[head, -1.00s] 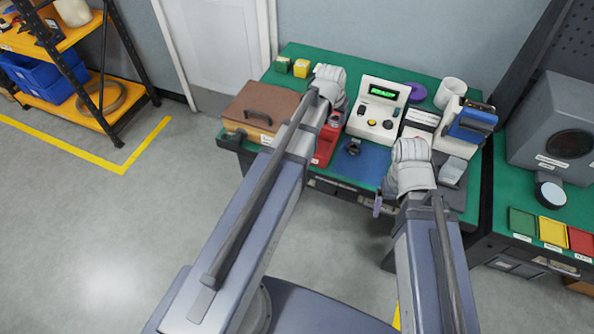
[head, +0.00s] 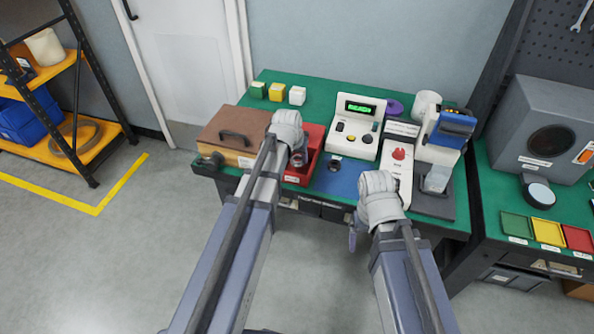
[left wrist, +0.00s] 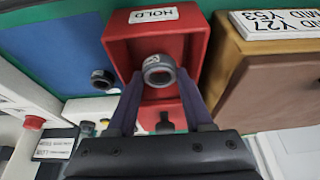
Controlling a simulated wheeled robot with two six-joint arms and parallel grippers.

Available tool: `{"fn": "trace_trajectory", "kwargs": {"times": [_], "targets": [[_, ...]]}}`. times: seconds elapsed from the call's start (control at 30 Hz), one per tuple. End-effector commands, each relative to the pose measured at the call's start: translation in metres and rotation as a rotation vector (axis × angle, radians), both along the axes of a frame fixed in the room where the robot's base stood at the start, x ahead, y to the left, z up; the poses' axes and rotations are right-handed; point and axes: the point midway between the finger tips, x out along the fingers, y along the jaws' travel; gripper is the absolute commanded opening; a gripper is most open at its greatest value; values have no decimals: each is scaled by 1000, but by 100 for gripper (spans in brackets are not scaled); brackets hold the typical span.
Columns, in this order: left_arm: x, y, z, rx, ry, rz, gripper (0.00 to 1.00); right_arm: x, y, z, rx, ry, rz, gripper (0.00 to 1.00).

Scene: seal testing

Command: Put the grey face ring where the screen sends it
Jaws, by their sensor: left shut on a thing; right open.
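My left gripper (left wrist: 160,78) is shut on the grey face ring (left wrist: 158,70), which sits between its fingertips over the red HOLD bin (left wrist: 120,52). In the head view the left gripper (head: 297,158) is at the red bin (head: 313,133); I cannot tell whether the ring touches the bin floor. The tester's screen (head: 360,107) is lit with green text too small to read. My right gripper (head: 355,237) is open, hanging in front of the table's front edge, away from the ring.
A second, dark ring (head: 335,163) lies on the blue mat (head: 342,182). A brown lidded case (head: 225,128) stands left of the bin. A device with a red button (head: 398,153) is right of the tester. Green, yellow and red trays (head: 547,232) sit on the right-hand table.

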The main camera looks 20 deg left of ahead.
Motion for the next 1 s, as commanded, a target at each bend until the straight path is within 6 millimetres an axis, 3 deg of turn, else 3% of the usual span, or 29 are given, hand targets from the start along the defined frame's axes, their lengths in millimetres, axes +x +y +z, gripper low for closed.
{"fn": "trace_trajectory", "kwargs": {"times": [0.17, 0.47, 0.9, 0.93, 1.0], "targets": [[0, 0, -5, 0, 0, 0, 0, 0, 0, -5, 0, 0, 0, 86], [0, 0, -38, 0, 0, 0, 0, 0, 0, -38, 0, 0, 0, 86], [0, 0, -41, 0, 0, 0, 0, 0, 0, -41, 0, 0, 0, 86], [0, 0, -39, 0, 0, 0, 55, 0, 0, -39, 0, 0, 0, 86], [0, 0, -39, 0, 0, 0, 63, 0, 0, -39, 0, 0, 0, 86]]}}
